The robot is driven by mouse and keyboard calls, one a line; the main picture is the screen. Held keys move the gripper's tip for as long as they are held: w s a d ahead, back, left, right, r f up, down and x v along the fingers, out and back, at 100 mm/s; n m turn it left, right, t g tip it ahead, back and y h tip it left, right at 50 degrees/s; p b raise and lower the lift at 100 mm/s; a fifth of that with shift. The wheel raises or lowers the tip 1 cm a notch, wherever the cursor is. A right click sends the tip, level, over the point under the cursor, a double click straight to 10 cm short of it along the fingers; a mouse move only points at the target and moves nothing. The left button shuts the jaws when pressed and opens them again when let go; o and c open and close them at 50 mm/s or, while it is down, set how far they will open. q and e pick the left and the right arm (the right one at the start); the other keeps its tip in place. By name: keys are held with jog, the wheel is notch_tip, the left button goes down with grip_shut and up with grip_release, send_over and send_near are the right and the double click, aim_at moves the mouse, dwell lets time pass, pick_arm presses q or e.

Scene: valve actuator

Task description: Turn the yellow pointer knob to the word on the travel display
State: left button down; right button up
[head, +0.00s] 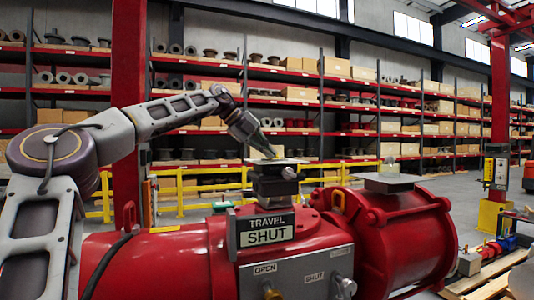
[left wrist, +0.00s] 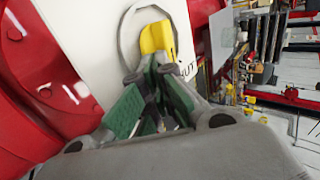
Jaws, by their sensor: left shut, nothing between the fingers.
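The travel display (head: 266,229) on the red actuator reads SHUT. The yellow pointer knob (left wrist: 156,40) stands on a pale plate in the left wrist view, inside a grey ring mark. Letters ending in "UT" (left wrist: 187,70) show at its lower right, partly hidden. In the head view a small yellow piece (head: 268,152) shows at the tip of my left gripper (head: 264,147), over the flat plate on the black block (head: 275,184). My left gripper (left wrist: 149,72) is shut, its tips close to the knob's near end; contact is unclear. My right gripper is out of view.
The red actuator housing (head: 400,240) fills the lower middle. Its grey front panel (head: 300,276) has OPEN and SHUT labels and small knobs. A flat plate (head: 388,183) tops the right part. Yellow rails and loaded shelves stand behind.

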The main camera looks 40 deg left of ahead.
pick_arm(q)
jog(key=shift+d+n+y+b, duration=0.1)
jog(key=shift+n+y+b, duration=0.45)
jog(key=shift+n, duration=0.25)
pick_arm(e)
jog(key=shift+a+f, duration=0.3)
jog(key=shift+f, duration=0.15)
pick_arm(q)
jog(key=shift+w+d+t+b, duration=0.1)
jog(key=shift+d+t+b, duration=0.15)
jog(key=shift+t+b, duration=0.05)
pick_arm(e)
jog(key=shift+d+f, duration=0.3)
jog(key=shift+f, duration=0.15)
pick_arm(q)
jog(key=shift+d, duration=0.1)
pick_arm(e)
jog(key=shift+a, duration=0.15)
pick_arm(q)
jog(key=shift+d+n+y, duration=0.1)
jog(key=shift+n+y, duration=0.25)
jog(key=shift+n, duration=0.05)
